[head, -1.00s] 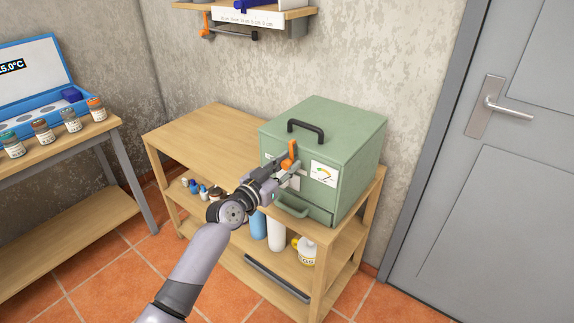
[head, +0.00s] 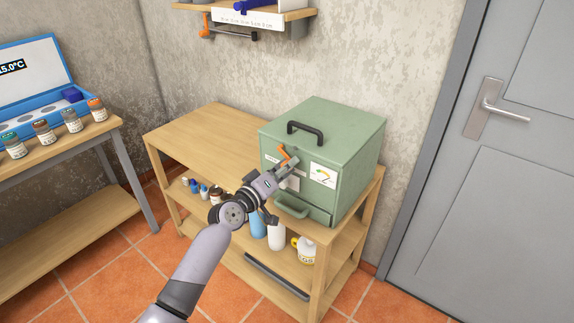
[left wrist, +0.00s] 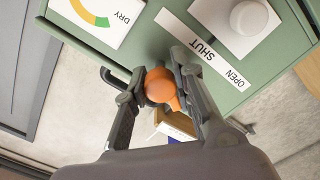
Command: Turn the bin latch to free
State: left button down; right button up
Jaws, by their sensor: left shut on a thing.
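The green bin (head: 350,160) stands on the wooden shelf unit, with a black handle on top. Its orange latch (head: 287,155) is on the front face and looks tilted in the head view. My left gripper (head: 287,164) is at the latch. In the left wrist view my left gripper (left wrist: 160,88) is shut on the rounded orange end of the latch (left wrist: 162,86). A white strip (left wrist: 203,48) beside it reads SHUT and OPEN. The gripper partly hides the latch in the head view. My right gripper is not in view.
A gauge (head: 323,175) and a green drawer pull (head: 291,207) are on the bin's front. Bottles (head: 276,235) stand on the shelf below. The wooden top (head: 205,135) left of the bin is clear. A grey door (head: 490,190) is at right.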

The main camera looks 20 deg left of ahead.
pick_arm(q)
jog(key=n+p, duration=0.1)
jog(key=n, duration=0.5)
dwell(0.6)
jog(key=c, duration=1.3)
grip_release()
jog(key=v, duration=1.2)
jog(key=shift+r, duration=0.1)
